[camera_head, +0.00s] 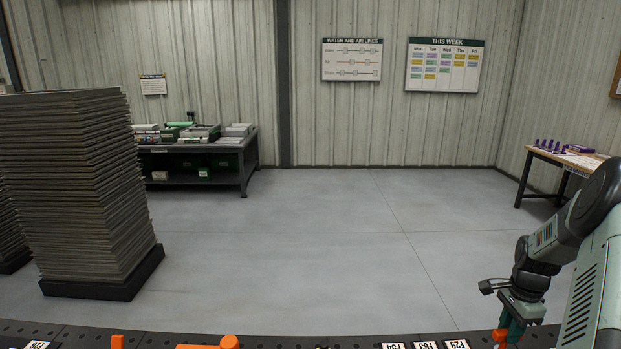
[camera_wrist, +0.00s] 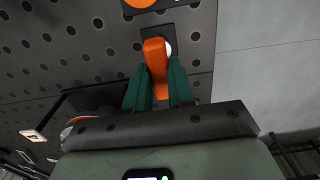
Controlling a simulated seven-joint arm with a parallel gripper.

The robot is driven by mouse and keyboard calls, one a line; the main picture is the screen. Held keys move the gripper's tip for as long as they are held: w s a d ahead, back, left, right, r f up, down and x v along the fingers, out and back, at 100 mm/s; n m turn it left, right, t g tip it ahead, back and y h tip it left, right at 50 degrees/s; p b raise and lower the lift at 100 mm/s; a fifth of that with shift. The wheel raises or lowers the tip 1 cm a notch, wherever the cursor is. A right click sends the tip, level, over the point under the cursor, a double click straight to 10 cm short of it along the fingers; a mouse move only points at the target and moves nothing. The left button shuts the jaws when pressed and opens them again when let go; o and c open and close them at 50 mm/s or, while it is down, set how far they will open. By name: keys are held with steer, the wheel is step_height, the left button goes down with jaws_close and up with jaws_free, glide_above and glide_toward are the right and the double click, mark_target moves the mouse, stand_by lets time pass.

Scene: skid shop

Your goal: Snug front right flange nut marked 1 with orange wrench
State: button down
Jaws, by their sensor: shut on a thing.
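In the wrist view, my gripper (camera_wrist: 158,84) has its two green fingers closed on an orange handle, which looks like the orange wrench (camera_wrist: 155,55). The handle stands up between the fingers, over a dark perforated bench top (camera_wrist: 90,50). The wrench's jaw end cannot be made out. I cannot make out any flange nut marked 1 in either view.
Other orange pieces (camera_head: 210,346) show at the bottom of the head view, along with several white number tags (camera_head: 425,345) on the bench edge. A tall stack of grey sheets (camera_head: 80,190) stands left, a dark table (camera_head: 240,165) behind. The floor between is clear.

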steer(key=shift+r, duration=0.1)
steer(key=shift+r, duration=2.45)
